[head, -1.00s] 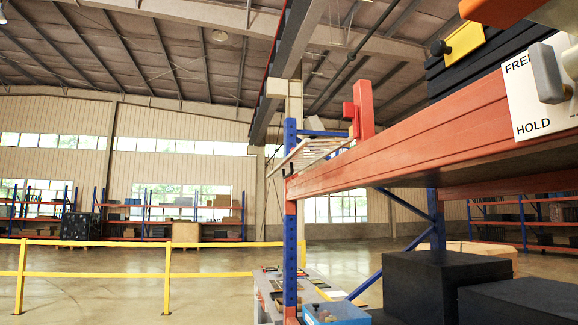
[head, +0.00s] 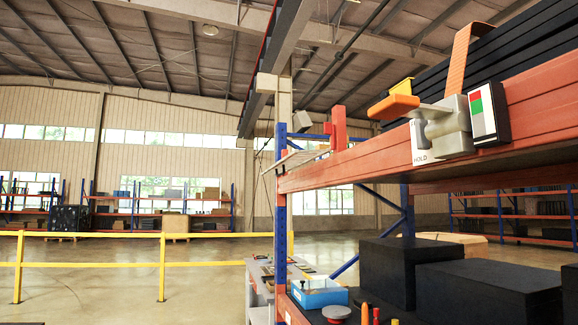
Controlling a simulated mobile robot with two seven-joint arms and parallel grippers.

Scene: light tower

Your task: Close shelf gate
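An orange-red shelf beam (head: 370,163) crosses the view from the middle to the upper right on a blue upright (head: 281,200). A grey latch (head: 452,125) with an orange handle (head: 394,107) is mounted on the beam's front. The handle sticks out to the left. A white plate (head: 425,157) behind the latch reads HOLD. Right of the latch is a small indicator block (head: 487,113) with a red and a green field. A red post (head: 339,128) stands on the beam farther back. I cannot tell which part is the gate. Neither gripper is in view.
An orange strap (head: 463,62) crosses black stacked slabs (head: 505,50) above the beam. Below stand black boxes (head: 475,285), a blue bin (head: 320,292) and small tools (head: 370,315). A yellow railing (head: 110,235) runs at left; open floor lies behind it.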

